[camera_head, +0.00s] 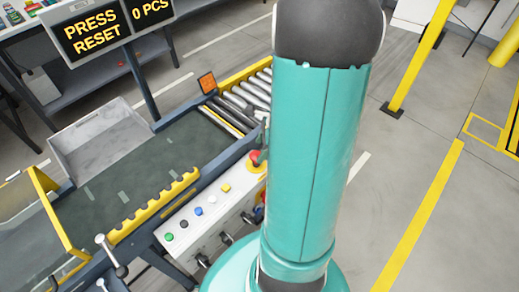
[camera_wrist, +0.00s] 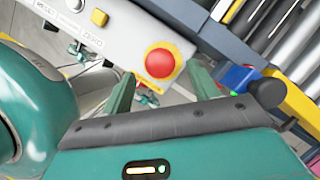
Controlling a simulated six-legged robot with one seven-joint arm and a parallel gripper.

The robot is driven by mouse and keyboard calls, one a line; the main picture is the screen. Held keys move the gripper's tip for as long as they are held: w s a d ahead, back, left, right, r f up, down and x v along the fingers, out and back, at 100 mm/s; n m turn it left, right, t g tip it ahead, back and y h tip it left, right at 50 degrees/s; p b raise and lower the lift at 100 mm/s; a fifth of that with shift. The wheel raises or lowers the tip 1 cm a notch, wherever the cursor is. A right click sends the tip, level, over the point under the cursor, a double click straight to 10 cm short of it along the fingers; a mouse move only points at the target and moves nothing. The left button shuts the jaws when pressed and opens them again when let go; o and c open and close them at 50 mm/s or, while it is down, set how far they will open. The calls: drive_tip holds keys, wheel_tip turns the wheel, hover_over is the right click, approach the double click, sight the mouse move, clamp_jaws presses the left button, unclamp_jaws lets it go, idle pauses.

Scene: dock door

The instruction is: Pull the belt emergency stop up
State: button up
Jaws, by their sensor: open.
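The belt emergency stop is a red round button (camera_wrist: 160,62) on a yellow base, on the white control panel (camera_wrist: 135,30). My gripper (camera_wrist: 160,76) is open in the wrist view, with one teal finger on each side of the button as seen. Nothing is between the fingers except the view of the button. I cannot tell whether either finger touches it. In the head view my arm hides most of the gripper.
Yellow (camera_head: 225,188), white, blue and green buttons line the panel. The conveyor belt (camera_head: 130,165) lies behind it, with metal rollers (camera_head: 245,97) and a grey tray (camera_head: 100,140). A sign (camera_head: 95,28) reads "PRESS RESET" and "0 PCS". The floor at right is clear around a yellow post (camera_head: 415,60).

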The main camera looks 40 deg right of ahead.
drive_tip(key=v, duration=1.1)
drive_tip(key=shift+r, duration=0.4)
drive_tip(key=a+r+n+t+h, duration=0.1)
drive_tip(key=a+r+n, duration=0.5)
drive_tip(key=a+n, duration=0.7)
drive_tip(key=a+r+n+t+h, duration=0.1)
drive_tip(key=a+r+n+h, duration=0.1)
drive_tip(key=a+r+n, duration=0.5)
drive_tip(key=a+n, duration=0.6)
drive_tip(key=a, duration=0.1)
drive_tip(key=shift+s+r+n, duration=0.15)
drive_tip(key=shift+s+n, duration=0.15)
drive_tip(key=shift+s, duration=0.1)
drive_tip(key=shift+a, duration=0.1)
